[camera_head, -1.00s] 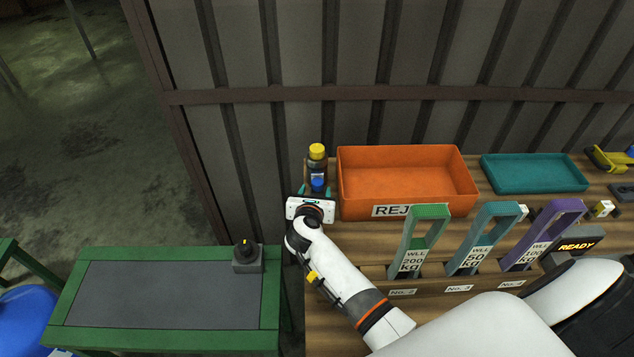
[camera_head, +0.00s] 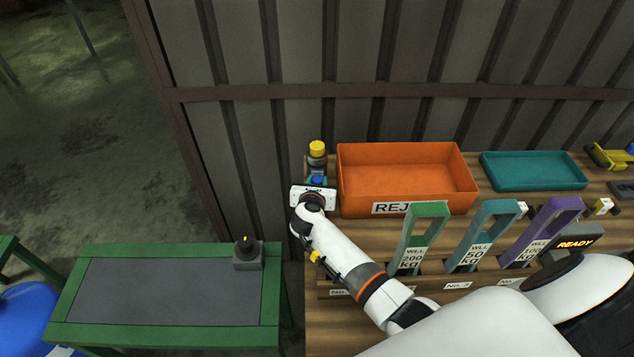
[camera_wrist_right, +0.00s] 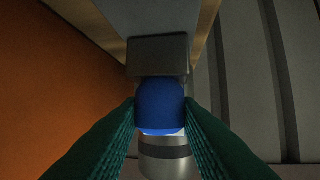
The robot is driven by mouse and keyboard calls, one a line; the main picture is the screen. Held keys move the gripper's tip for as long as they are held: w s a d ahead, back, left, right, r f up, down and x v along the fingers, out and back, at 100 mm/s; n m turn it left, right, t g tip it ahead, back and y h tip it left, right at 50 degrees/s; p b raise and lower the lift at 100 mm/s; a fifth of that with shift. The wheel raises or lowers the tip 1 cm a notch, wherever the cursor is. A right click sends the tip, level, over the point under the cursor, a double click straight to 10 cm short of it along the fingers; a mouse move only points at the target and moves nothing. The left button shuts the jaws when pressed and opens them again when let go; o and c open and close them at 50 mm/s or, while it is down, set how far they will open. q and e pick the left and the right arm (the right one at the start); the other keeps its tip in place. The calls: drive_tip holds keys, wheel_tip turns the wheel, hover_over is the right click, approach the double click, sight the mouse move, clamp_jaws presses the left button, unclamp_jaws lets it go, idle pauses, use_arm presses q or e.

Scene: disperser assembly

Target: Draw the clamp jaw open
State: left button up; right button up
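A small clamp-like device with a yellow top (camera_head: 317,148) and a dark body stands at the left back of the wooden bench. A blue knob (camera_wrist_right: 160,105) is on its near side, below a grey block (camera_wrist_right: 158,56) in the right wrist view. My right gripper (camera_wrist_right: 160,115) has its green fingers on both sides of the blue knob, apparently touching it. In the head view my right gripper (camera_head: 319,182) hides much of the device's lower part. I cannot make out the jaw itself or its opening. My left gripper is not in view.
An orange reject bin (camera_head: 405,180) stands close to the right of the device. A teal tray (camera_head: 533,172) is farther right. Green, teal and purple weight-marked frames (camera_head: 424,235) stand in front. A green table (camera_head: 165,295) is at left. A ribbed wall rises behind.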

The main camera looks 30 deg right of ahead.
clamp_jaws()
drive_tip(key=s+a, duration=0.1)
drive_tip(key=s, duration=0.1)
drive_tip(key=s+a+p, duration=0.1)
drive_tip(key=s, duration=0.2)
drive_tip(key=shift+s+a, duration=0.4)
drive_tip(key=shift+f, duration=0.25)
drive_tip(key=o, duration=0.9)
unclamp_jaws()
drive_tip(key=shift+o, duration=0.6)
drive_tip(key=shift+s+r, duration=0.1)
drive_tip(key=shift+r, duration=0.15)
